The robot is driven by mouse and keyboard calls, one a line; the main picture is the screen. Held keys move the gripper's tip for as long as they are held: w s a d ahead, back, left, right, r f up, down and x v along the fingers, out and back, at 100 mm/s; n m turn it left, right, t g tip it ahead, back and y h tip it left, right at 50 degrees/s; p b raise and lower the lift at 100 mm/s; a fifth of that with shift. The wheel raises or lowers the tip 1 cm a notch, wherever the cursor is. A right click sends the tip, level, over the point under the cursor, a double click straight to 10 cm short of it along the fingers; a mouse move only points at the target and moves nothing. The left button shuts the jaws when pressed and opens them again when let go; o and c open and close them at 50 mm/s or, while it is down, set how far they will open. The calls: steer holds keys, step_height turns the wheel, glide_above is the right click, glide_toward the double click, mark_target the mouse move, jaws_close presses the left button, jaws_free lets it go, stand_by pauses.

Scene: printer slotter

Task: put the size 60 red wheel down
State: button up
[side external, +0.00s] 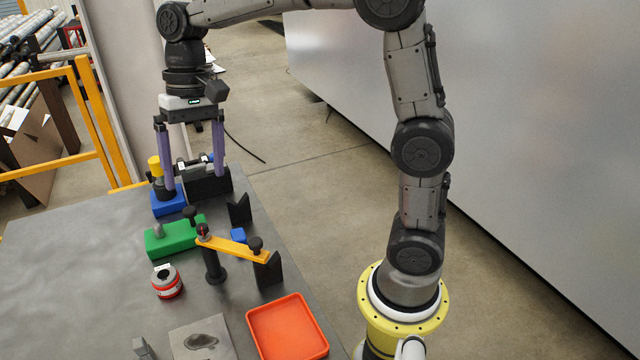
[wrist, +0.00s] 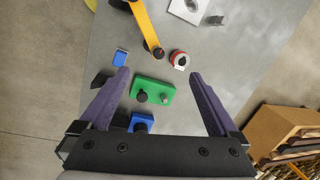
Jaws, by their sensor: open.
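The red wheel (side external: 167,282), with a white label and a dark centre, rests on the grey table left of the orange-yellow arm fixture. It also shows in the wrist view (wrist: 179,58), beyond my fingertips. I cannot read its size marking. My gripper (side external: 193,182) has two purple fingers pointing down, spread wide, near the blue block at the back of the table. It is open and holds nothing that I can see. In the wrist view the open fingers (wrist: 160,73) straddle the view of a green block (wrist: 153,91). The wheel is apart from the gripper.
Near the fingers stand a blue block (side external: 168,204) with a yellow-topped post and a black block (side external: 208,184). An orange tray (side external: 287,329) sits at front. The table's left side is clear.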

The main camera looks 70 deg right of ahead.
steer(key=s+d+f+n+t+h, duration=0.1)
steer(key=s+d+n+t, duration=0.1)
steer(key=s, duration=0.8)
steer(key=s+d+f+n+t+h, duration=0.1)
steer(key=s+d+n+t, duration=0.1)
steer(key=s, duration=0.8)
steer(key=shift+s+d+f+n+t, duration=0.2)
steer(key=shift+d+f+n+t, duration=0.2)
steer(key=shift+n+t, duration=0.45)
steer(key=shift+o, duration=0.2)
